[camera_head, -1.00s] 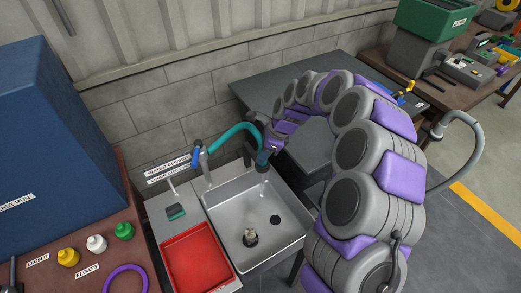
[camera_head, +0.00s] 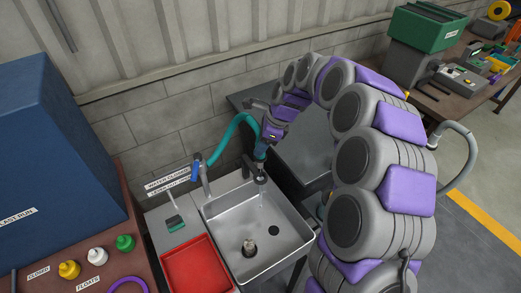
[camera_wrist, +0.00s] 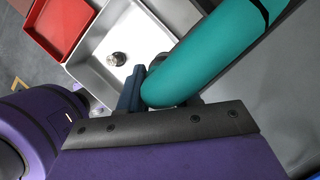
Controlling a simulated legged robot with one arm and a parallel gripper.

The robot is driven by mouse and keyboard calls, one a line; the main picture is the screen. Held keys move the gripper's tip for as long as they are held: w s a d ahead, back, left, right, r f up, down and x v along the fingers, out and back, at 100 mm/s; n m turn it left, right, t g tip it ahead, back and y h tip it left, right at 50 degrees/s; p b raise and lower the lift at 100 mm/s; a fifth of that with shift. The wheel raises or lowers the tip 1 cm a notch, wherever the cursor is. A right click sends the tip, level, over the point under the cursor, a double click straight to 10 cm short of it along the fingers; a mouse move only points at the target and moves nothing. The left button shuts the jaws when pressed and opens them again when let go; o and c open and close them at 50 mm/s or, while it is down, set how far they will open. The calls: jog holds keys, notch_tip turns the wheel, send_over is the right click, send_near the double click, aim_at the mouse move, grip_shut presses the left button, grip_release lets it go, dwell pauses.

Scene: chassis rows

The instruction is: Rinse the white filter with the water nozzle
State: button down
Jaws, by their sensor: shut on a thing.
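The filter (camera_head: 248,247) stands in the front left part of the steel sink (camera_head: 298,240); it looks pale with dark, dirty patches. It also shows in the wrist view (camera_wrist: 117,59). My gripper (camera_head: 263,150) is above the sink's back edge, shut on the water nozzle (camera_head: 261,178). The nozzle points down into the sink, behind the filter and to its right. A faint pale streak shows just below its tip. The teal hose (camera_head: 228,133) runs from the nozzle to the tap; in the wrist view the hose (camera_wrist: 215,50) hides much of my gripper's fingers.
A red tray (camera_head: 195,268) lies left of the sink. A green-headed brush (camera_head: 175,222) and a blue-handled tap (camera_head: 197,168) stand behind it. A brown table (camera_head: 110,265) with colored floats is at left. A grey table (camera_head: 300,150) stands behind the sink.

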jog(key=shift+r, duration=0.15)
jog(key=shift+s+a+r+p, duration=0.15)
jog(key=shift+s+p, duration=0.25)
jog(key=shift+s, duration=0.35)
jog(key=shift+s+a+f+p, duration=0.15)
jog(key=shift+s+p, duration=0.4)
jog(key=shift+s, duration=0.55)
jog(key=shift+s+a+f+p, duration=0.15)
jog(key=shift+s+p, duration=0.35)
jog(key=shift+s, duration=0.6)
jog(key=shift+r, duration=0.1)
jog(key=shift+a, duration=0.1)
jog(key=s+a+p, duration=0.1)
jog(key=s+p, duration=0.2)
jog(key=s, duration=0.3)
